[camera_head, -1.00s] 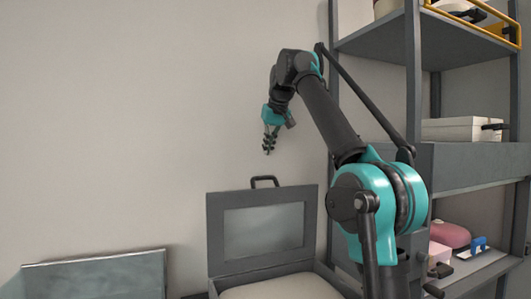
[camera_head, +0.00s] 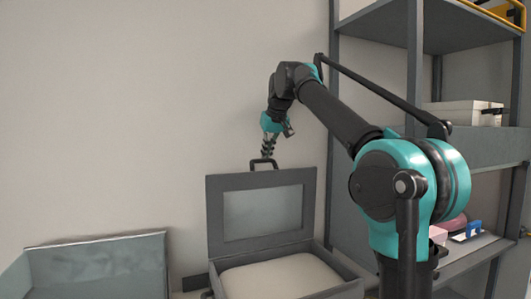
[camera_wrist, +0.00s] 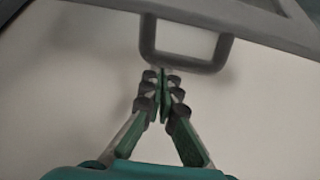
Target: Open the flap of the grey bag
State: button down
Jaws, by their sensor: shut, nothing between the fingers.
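The grey bag looks like a box-shaped grey case (camera_head: 213,283) with a pale padded surface inside. Its flap (camera_head: 214,220), a framed grey lid with a paler panel, stands upright, raised at the back of the case. A dark loop handle (camera_head: 252,164) tops the flap; it also shows in the wrist view (camera_wrist: 147,40). My gripper (camera_head: 267,156) is shut and empty, pointing down at the handle. In the wrist view its fingertips (camera_wrist: 163,73) meet by the handle's outer bar; whether they touch it I cannot tell.
A grey open-topped bin (camera_head: 95,265) stands at lower left. A grey shelf rack (camera_head: 415,60) rises at right, holding a white box (camera_head: 462,113) and small pink and blue items. A plain wall lies behind; the space left of my arm is clear.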

jog(key=shift+s, duration=0.1)
jog(key=s+d+t+y, duration=0.1)
jog(key=s+d+t, duration=0.2)
jog(key=s, duration=0.6)
jog(key=shift+d+f, duration=0.25)
jog(key=shift+d, duration=0.2)
jog(key=shift+s, duration=0.1)
